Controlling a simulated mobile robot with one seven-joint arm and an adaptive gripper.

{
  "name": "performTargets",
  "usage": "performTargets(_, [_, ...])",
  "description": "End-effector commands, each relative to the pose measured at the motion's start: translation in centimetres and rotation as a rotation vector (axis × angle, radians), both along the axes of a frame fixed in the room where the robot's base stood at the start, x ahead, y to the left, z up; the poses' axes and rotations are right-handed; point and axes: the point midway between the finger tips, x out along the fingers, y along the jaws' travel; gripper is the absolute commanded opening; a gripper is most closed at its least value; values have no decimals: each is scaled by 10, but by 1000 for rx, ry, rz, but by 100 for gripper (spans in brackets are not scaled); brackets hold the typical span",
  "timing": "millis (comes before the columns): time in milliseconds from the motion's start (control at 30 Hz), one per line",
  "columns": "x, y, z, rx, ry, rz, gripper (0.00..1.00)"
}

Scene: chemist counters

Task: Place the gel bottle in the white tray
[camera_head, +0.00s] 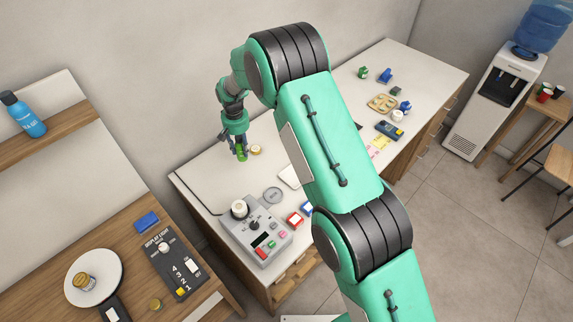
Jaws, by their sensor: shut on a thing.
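My gripper (239,146) is over the far left part of the white counter, pointing down. It is shut on a small bright green thing (242,155), which looks like the gel bottle; its label is too small to read and the fingers hide part of it. I cannot tell whether it touches the counter. A flat white thing (288,177), possibly the white tray, lies to the right of my gripper, partly hidden behind my arm.
A small yellow-topped jar (256,150) stands just right of my gripper. A grey device (254,230) and a round grey disc (273,195) are nearer. A blue bottle (24,115) stands on the wooden shelf. My arm hides the counter's middle.

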Motion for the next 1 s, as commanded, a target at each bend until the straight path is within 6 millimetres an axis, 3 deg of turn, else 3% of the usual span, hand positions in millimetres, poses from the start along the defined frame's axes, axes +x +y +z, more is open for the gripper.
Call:
performTargets(267, [-7,-34,-2,0,0,6,6])
performTargets(433, [-19,-69,-5,0,0,16,6])
performTargets(1000, [-85,-192,-23,-1,2,52,6])
